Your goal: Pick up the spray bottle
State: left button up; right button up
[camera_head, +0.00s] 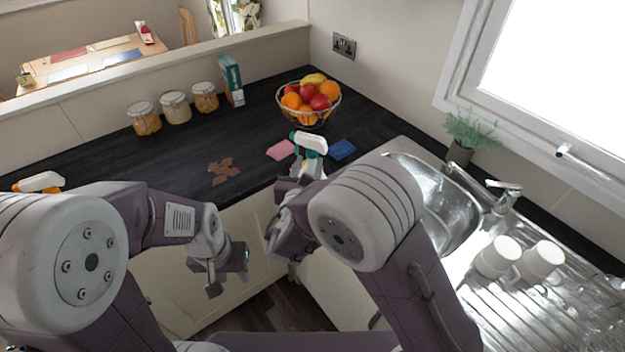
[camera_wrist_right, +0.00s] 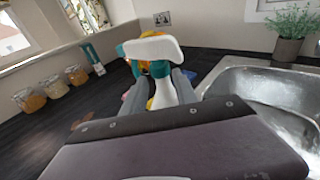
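The spray bottle (camera_head: 311,143) has a white head, teal trigger parts and a pale body. It stands near the front edge of the counter, by the corner, its lower part hidden by my right arm. In the right wrist view the bottle (camera_wrist_right: 150,48) rises between the two fingers of my right gripper (camera_wrist_right: 160,88), one on each side of its body. Whether both fingers press on it cannot be told. My left gripper (camera_head: 228,273) is open and empty, low in front of the cabinet doors, away from the bottle.
The sink (camera_head: 440,205) is to the right, with cups (camera_head: 497,257) on the drainer. Jars (camera_head: 174,107) stand at the back left. Brown pieces (camera_head: 223,170) lie on the counter.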

aim_at(311, 157)
jog(key=p+x, duration=0.1)
jog(key=x, duration=0.4)
jog(key=shift+d, duration=0.1)
grip_shut()
jog(key=shift+r, duration=0.15)
dwell(1.0)
